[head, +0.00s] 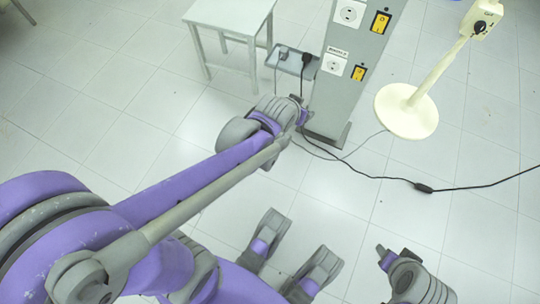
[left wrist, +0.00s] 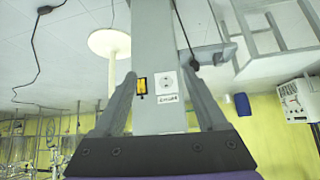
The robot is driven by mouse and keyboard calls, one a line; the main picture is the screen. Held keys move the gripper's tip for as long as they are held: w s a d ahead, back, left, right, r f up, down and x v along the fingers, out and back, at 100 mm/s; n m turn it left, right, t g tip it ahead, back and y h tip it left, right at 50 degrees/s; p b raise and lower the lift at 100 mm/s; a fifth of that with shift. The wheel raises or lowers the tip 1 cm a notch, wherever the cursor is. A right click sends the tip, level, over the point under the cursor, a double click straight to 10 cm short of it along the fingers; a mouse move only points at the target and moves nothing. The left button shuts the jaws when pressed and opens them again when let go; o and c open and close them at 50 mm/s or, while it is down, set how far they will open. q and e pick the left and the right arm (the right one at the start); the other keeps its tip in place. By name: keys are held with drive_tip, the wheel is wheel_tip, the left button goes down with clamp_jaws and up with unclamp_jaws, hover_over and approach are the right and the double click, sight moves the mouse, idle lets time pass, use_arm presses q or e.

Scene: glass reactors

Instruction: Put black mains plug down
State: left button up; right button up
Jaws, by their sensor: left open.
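The black mains plug (head: 306,57) is at the right end of a small grey shelf (head: 291,65) on the side of the grey socket column (head: 350,75). Its black cord hangs down from there. A small dark shape (left wrist: 195,65) beside the column in the left wrist view looks like this plug. My left gripper (head: 303,117) is low in front of the column, apart from the plug. In the left wrist view its fingers (left wrist: 161,102) are spread and empty, with the column behind. My right gripper (head: 383,257) appears at the bottom right, its jaws unclear.
A grey plug (head: 283,52) is at the shelf's left end. The column carries white sockets (head: 334,64) and yellow switches (head: 358,73). A grey stool (head: 230,18) is behind, a cream stand (head: 408,111) at right. A black cable (head: 385,178) crosses the otherwise open tiled floor.

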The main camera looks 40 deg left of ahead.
use_arm(q)
drive_tip(key=s+d+f+g, duration=0.1)
drive_tip(key=s+d+g, duration=0.1)
drive_tip(key=s, duration=0.7)
drive_tip(key=s+d+m+g+h, duration=0.1)
drive_tip(key=s+d+g, duration=0.1)
drive_tip(key=s, duration=0.8)
drive_tip(key=shift+d+f, duration=0.15)
drive_tip(key=shift+f, duration=0.2)
drive_tip(key=shift+r, duration=0.15)
use_arm(e)
drive_tip(key=shift+r, duration=0.1)
use_arm(q)
wheel_tip(320, 180, up, 29)
drive_tip(key=t+p, duration=0.1)
drive_tip(key=p, duration=2.5)
drive_tip(key=shift+w, duration=0.15)
use_arm(e)
wheel_tip(320, 180, up, 29)
drive_tip(key=t, duration=0.1)
drive_tip(key=shift+w, duration=0.15)
